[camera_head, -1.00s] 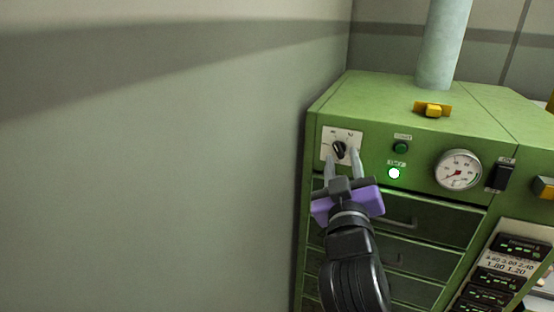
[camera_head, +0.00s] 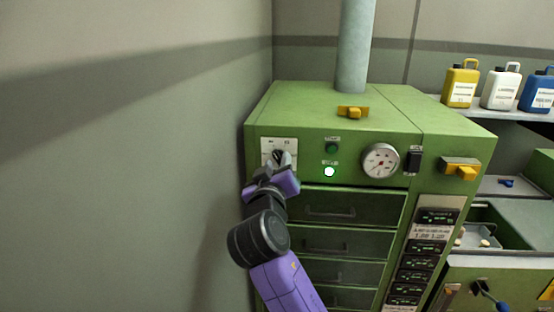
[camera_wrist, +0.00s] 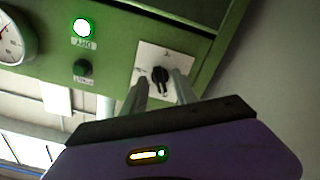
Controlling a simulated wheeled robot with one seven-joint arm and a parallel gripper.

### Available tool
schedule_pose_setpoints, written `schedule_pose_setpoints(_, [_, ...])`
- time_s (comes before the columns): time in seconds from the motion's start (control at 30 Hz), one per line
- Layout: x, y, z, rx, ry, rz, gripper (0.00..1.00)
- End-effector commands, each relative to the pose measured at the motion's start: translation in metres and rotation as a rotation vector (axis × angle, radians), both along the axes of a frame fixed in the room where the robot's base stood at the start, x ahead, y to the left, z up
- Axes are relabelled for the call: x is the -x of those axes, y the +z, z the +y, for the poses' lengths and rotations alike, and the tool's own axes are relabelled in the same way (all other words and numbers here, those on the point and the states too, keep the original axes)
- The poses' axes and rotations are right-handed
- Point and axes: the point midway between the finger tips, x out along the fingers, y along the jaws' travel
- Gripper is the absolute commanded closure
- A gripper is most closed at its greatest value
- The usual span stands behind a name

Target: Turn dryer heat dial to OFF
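The heat dial is a small black knob on a white plate (camera_head: 266,146) at the upper left of the green dryer's front (camera_head: 310,144). The knob (camera_wrist: 160,75) shows clearly in the wrist view, which sees the panel upside down. The plate's markings are too small to read. My gripper (camera_head: 280,160) is at the dial and partly hides it in the head view. In the wrist view my gripper (camera_wrist: 159,80) is open, with one pale finger on each side of the knob. I cannot tell whether either finger touches it.
A lit green lamp (camera_head: 329,172), a dark green button (camera_head: 332,148) and a round gauge (camera_head: 381,161) sit right of the dial. Drawers (camera_head: 345,206) lie below. A wall (camera_head: 150,170) stands close on the left. Jugs (camera_head: 500,88) stand on a shelf at right.

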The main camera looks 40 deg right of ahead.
Motion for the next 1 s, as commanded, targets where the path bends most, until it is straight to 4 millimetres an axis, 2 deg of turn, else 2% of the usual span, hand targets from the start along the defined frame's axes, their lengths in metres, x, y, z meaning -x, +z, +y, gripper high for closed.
schedule_pose_setpoints(0.13, [-0.0057, 0.0007, -0.0077, 0.0, 0.0, 0.0, 0.65])
schedule_pose_setpoints(0.4, [-0.0068, -0.0001, -0.0087, 0.001, 0.0, -0.001, 0.65])
schedule_pose_setpoints(0.6, [-0.0067, -0.0001, -0.0085, 0.0, 0.001, 0.0, 1.0])
schedule_pose_setpoints(1.0, [-0.0066, 0.0008, -0.0083, 0.033, 0.002, 0.044, 1.0])
